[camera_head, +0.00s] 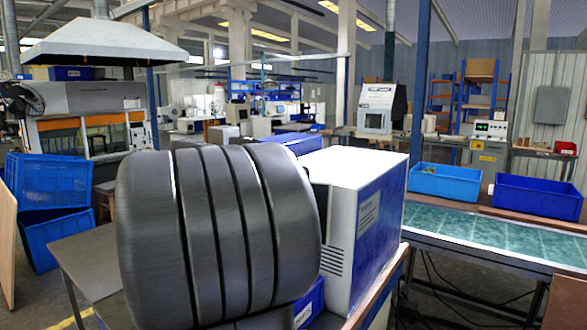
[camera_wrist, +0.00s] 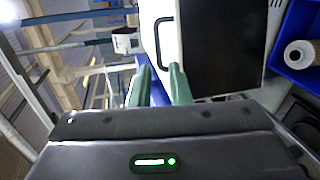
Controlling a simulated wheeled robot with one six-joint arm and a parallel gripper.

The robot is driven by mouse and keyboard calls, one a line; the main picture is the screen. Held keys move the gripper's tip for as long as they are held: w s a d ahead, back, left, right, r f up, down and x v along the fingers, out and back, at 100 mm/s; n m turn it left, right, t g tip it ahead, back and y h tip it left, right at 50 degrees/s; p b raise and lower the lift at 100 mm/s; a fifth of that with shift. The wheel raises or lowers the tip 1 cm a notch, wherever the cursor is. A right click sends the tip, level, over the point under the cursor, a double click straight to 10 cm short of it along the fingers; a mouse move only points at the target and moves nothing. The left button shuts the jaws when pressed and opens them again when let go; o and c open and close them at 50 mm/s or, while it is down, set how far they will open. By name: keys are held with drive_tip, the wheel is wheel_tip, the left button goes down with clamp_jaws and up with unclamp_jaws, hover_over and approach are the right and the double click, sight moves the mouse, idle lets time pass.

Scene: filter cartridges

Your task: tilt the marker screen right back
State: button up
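In the wrist view, the marker screen (camera_wrist: 225,45) appears as a dark panel beside a white strip, with a black bar handle (camera_wrist: 157,42) on the strip. My gripper (camera_wrist: 157,72) shows two green fingers with a gap between them, so it is open, and nothing is visibly held. The fingertips are close to one end of the handle in the picture; I cannot tell whether they touch it. In the head view, a white and blue machine housing (camera_head: 365,225) stands at the middle; its screen, the handle and my gripper cannot be made out there.
A blue bin (camera_wrist: 276,48) holding a white filter cartridge (camera_wrist: 299,54) is at the wrist view's right. In the head view, two blue bins (camera_head: 445,184) (camera_head: 538,200) stand beside a green-topped conveyor (camera_head: 490,235) at right. Blue crates (camera_head: 55,225) are stacked at left.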

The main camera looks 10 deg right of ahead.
drive_tip(key=p+x, duration=0.1)
drive_tip(key=x, duration=1)
drive_tip(key=shift+w+d+r+p, duration=0.1)
drive_tip(key=shift+w+d+p, duration=0.1)
drive_tip(key=shift+w+p, duration=0.15)
clamp_jaws()
